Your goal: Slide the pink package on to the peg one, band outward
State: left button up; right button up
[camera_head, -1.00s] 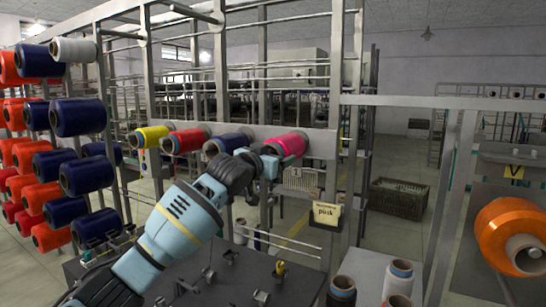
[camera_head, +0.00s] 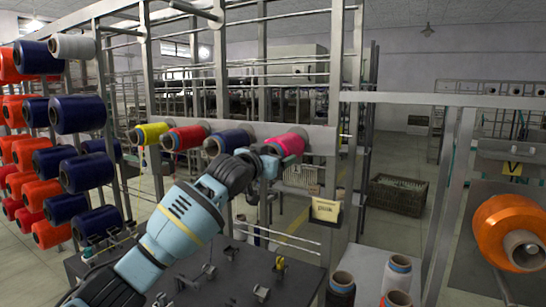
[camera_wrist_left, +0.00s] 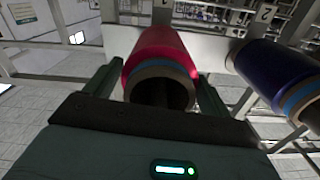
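The pink package (camera_head: 289,144) is at the right end of a row on the grey rail of the rack, and its axis points out from the rail. In the left wrist view the package (camera_wrist_left: 160,50) shows its near end toward me, with a blue band and a brown core with a dark hole. My left gripper (camera_head: 272,158) is at the package. Its fingers (camera_wrist_left: 160,85) lie on both sides and appear to touch it. The peg inside is hidden. My right gripper is not in view.
Blue (camera_head: 229,143), red (camera_head: 184,138) and yellow (camera_head: 149,134) packages hang to the left on the same rail. A rack of orange and navy packages stands left, an orange package (camera_head: 508,232) right. Cones stand at the front.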

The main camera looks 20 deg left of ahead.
pick_arm(q)
jog(key=o, duration=0.3)
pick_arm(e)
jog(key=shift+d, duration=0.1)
pick_arm(q)
jog(key=shift+s, duration=0.25)
jog(key=shift+s+a+p, duration=0.15)
jog(key=shift+s+a, duration=0.1)
jog(key=shift+s, duration=1.6)
jog(key=shift+s+a+p, duration=0.15)
jog(key=shift+s+a, duration=0.05)
jog(key=shift+s, duration=1.65)
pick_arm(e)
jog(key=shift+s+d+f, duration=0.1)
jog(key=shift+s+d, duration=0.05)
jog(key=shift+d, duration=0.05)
